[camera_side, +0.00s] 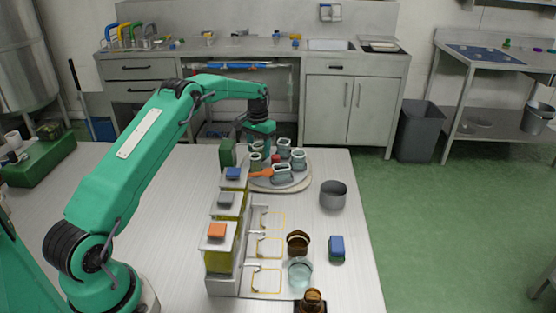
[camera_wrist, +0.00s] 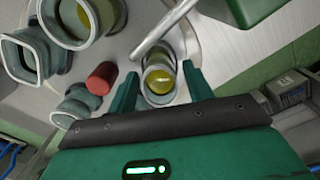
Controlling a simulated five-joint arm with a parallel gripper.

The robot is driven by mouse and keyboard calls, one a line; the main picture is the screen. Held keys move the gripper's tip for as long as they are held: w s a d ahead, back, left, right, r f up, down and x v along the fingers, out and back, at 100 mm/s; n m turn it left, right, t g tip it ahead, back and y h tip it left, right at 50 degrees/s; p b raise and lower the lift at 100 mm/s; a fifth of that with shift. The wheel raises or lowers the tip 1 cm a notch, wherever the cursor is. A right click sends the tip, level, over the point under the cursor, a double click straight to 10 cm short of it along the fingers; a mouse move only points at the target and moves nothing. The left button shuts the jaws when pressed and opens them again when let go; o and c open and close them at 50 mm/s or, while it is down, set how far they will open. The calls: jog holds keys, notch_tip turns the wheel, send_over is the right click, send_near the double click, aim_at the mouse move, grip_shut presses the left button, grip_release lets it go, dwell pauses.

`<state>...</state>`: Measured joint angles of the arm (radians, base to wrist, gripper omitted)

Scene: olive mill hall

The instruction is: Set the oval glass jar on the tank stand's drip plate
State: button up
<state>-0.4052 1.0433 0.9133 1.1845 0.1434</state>
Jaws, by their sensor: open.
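My gripper (camera_wrist: 160,78) is open, its two green fingers on either side of a small glass jar (camera_wrist: 159,84) with a yellowish inside. The jar's rim looks rounded, but I cannot tell surely that it is the oval one. Other thick-rimmed glass jars (camera_wrist: 30,57) stand to its left in the wrist view. In the side view several jars (camera_side: 298,160) stand on a round tray (camera_side: 300,183), with my gripper low over its back left part. The tank stand (camera_side: 225,286) has yellow-outlined drip plates (camera_side: 270,247) on its right side, with small taps above.
A red piece (camera_wrist: 101,78) lies among the jars. The stand's tanks (camera_side: 219,261) carry blue, grey and orange blocks on top. A grey bowl (camera_side: 333,196), brown jar (camera_side: 298,244), clear jar (camera_side: 300,274) and blue block (camera_side: 336,248) stand to the right. The table's left part is mostly clear.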

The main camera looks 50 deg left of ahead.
aim_at(259, 144)
jog(key=c, duration=0.7)
jog(key=shift+r, duration=0.2)
jog(key=shift+r, duration=3.15)
jog(key=shift+r, duration=0.1)
